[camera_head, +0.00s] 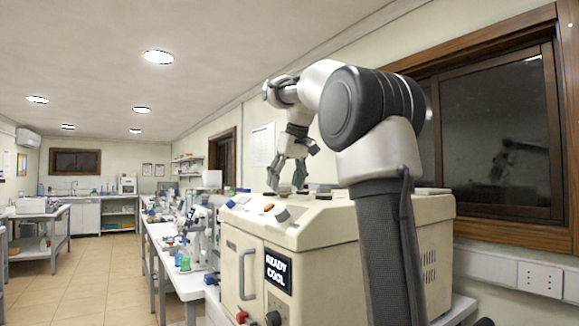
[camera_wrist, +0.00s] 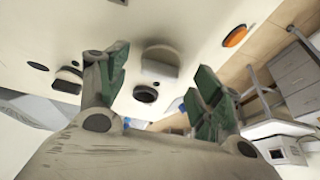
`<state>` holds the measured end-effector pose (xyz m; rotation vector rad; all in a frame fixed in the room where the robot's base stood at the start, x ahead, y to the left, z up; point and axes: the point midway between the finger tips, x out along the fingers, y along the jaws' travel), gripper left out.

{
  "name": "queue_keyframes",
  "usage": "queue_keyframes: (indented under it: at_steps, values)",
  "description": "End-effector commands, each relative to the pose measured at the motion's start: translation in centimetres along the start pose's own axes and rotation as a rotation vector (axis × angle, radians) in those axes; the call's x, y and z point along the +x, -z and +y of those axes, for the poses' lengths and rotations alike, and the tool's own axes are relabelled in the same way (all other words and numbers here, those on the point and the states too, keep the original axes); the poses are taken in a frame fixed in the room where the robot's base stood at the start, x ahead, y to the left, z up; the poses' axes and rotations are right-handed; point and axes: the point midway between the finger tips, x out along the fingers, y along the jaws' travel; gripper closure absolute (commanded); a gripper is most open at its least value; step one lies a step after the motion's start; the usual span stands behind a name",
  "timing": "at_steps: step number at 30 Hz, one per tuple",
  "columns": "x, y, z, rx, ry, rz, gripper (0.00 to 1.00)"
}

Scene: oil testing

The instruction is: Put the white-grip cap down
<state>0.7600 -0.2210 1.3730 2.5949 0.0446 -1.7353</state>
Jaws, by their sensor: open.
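My gripper (camera_head: 286,178) is over the top of the cream machine (camera_head: 310,222). In the wrist view my gripper (camera_wrist: 162,72) is open, with its green-padded fingers spread apart. A cap with a pale, whitish grip and a dark base (camera_wrist: 160,64) shows between the fingers on the machine's top; neither finger visibly touches it. A dark round opening or knob (camera_wrist: 146,94) lies just below it in that view. A second pale-gripped cap with a dark base (camera_wrist: 68,80) sits left of the left finger. In the head view I cannot tell the two caps apart.
An orange oval button (camera_wrist: 235,36) is on the machine top, also seen in the head view (camera_head: 269,207). The machine's front display (camera_head: 278,272) reads "READY COOL". A bench with bottles (camera_head: 184,263) stands left of the machine, and a wood-framed window (camera_head: 500,130) is behind it.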

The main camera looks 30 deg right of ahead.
Motion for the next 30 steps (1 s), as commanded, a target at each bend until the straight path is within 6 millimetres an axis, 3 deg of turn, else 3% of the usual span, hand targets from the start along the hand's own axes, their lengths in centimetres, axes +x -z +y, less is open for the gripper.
queue_keyframes:
  at_steps: [9, 15, 30]
  values:
    - [-7.1, 0.1, 0.1, 0.001, -0.002, 0.005, 0.34]
    - [-10.1, 0.1, 0.0, 0.000, -0.001, 0.002, 0.34]
    - [-10.9, 0.0, 0.0, 0.000, 0.000, 0.001, 0.34]
